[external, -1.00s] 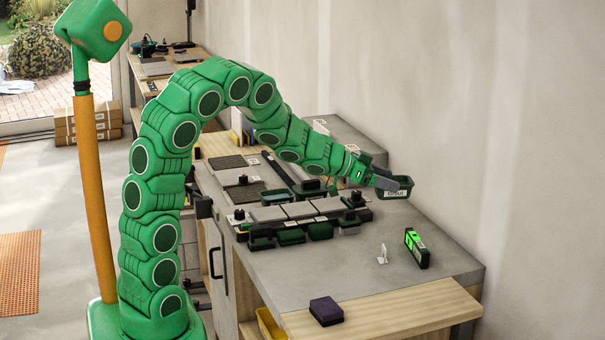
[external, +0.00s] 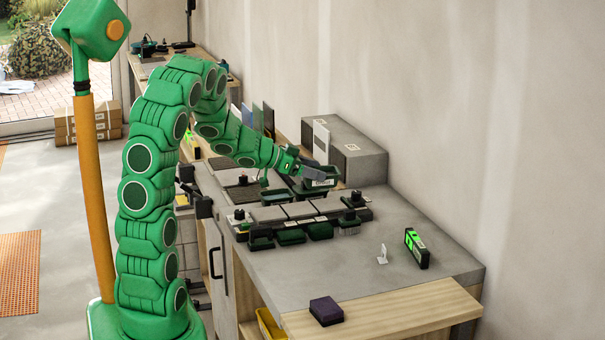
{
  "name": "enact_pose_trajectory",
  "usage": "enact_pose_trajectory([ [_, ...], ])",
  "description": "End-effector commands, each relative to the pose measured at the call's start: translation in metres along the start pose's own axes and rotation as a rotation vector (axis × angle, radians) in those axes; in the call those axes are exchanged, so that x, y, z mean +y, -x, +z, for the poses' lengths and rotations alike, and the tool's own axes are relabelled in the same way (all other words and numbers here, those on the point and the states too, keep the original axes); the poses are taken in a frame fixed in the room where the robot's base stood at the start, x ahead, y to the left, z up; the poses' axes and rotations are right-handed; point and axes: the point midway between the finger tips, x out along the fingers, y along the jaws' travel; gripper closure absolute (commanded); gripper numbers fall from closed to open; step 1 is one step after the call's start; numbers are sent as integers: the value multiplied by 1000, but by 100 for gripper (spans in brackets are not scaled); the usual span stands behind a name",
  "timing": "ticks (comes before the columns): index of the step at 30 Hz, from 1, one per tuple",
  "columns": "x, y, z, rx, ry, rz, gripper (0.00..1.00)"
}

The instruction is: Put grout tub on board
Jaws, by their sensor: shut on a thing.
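The grout tub (external: 322,181) is a small dark green tub with a white label on its near side. My gripper (external: 316,170) is shut on it and holds it roughly upright behind the row of tiles. Its underside is partly hidden, so I cannot tell whether it touches anything. The long dark tile assembly (external: 285,228) lies across the worktop in front of it, with grey tiles and black knobs on it. A pale wooden board (external: 400,312) forms the near edge of the worktop. I cannot tell which surface is the task's board.
Several dark green blocks (external: 291,237) line the near side of the tiles. A level with green lights (external: 417,248) and a small white piece (external: 382,254) stand at right. A dark purple block (external: 326,311) lies in front. Grey blocks (external: 345,150) stand behind.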

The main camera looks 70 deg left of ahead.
Motion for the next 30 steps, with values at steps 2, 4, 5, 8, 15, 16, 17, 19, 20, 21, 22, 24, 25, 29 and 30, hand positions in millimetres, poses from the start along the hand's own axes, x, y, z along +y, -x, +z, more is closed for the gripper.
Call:
enact_pose_trajectory([
  [2,-11,15,7,2,6,-11,63],
  [4,-18,27,14,2,8,-16,63],
  [5,-21,32,17,3,10,-20,63],
  [8,-30,49,26,1,13,-29,63],
  [15,-48,92,49,2,24,-51,63],
  [16,-49,98,52,2,24,-53,63],
  [17,-51,103,55,2,25,-55,63],
  [19,-54,116,62,2,28,-62,63],
  [20,-56,122,64,2,29,-65,63],
  [21,-58,129,68,1,31,-69,63],
  [22,-59,135,71,1,32,-72,63],
  [24,-61,148,78,0,35,-79,63],
  [25,-62,153,81,0,37,-83,63],
  [29,-64,177,92,1,41,-95,63],
  [30,-65,185,96,2,42,-98,63],
])
